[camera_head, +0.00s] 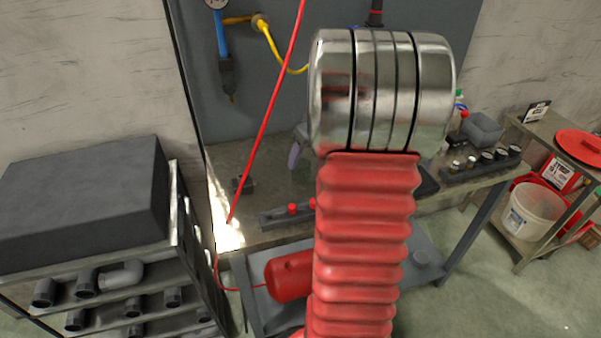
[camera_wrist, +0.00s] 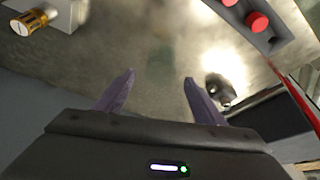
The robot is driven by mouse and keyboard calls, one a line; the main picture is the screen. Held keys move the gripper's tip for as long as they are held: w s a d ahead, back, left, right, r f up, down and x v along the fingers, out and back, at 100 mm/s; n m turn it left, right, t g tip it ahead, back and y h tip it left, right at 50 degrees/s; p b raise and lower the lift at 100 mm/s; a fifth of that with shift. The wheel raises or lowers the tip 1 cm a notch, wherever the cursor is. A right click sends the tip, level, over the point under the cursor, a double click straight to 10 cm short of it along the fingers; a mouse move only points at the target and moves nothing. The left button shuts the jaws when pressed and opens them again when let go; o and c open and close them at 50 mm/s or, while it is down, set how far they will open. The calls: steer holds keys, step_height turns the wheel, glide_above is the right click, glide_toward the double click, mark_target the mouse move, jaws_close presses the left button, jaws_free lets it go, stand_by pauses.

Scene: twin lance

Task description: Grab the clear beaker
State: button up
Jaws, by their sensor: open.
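I cannot make out the clear beaker in either view; my arm hides part of the workbench (camera_head: 270,185) in the head view. My gripper (camera_wrist: 159,82) shows in the wrist view with its two purple-grey fingers apart and nothing between them. Bare metal bench top lies beyond the fingertips. In the head view, part of one finger shows left of my arm, over the bench, and the rest is hidden.
Red-capped parts (camera_wrist: 257,22) sit in a dark holder at upper right in the wrist view, and a gold-and-white cylinder (camera_wrist: 28,22) at upper left. A red hose (camera_head: 268,105) hangs to the bench's left. A rack of jars (camera_head: 487,160) stands right.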

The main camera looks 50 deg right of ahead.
mark_target(301, 166)
steer(key=shift+x, duration=0.75)
steer(key=shift+x, duration=2.65)
steer(key=shift+s, duration=0.15)
steer(key=c, duration=1.1)
steer(key=shift+r, duration=0.15)
step_height(301, 166, up, 10)
steer(key=shift+f, duration=0.1)
